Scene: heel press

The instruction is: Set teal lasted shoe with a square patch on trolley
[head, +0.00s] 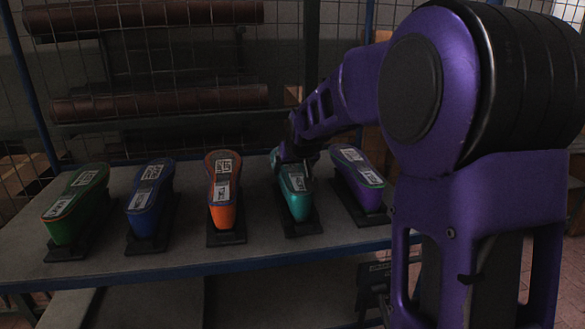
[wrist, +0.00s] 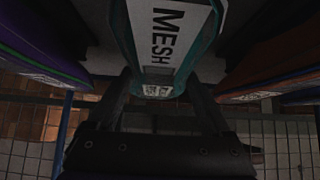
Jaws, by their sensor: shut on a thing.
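The teal lasted shoe (head: 296,196) is fourth from the left in a row of shoes, over a dark base plate (head: 301,227). My gripper (head: 297,157) reaches down onto its far end. In the wrist view the teal shoe (wrist: 165,45) shows a white strip reading "MESH" and a small square patterned patch (wrist: 158,90). The fingers of my gripper (wrist: 165,102) lie on both sides of this end, shut on the shoe. I cannot tell whether the shoe is lifted. I cannot make out a separate trolley.
Green (head: 76,205), blue (head: 150,197) and orange (head: 223,188) shoes stand left of the teal one; a purple shoe (head: 357,178) stands close on its right. They share a grey table (head: 190,251) with a blue front edge. Leather rolls (head: 160,102) and wire mesh are behind.

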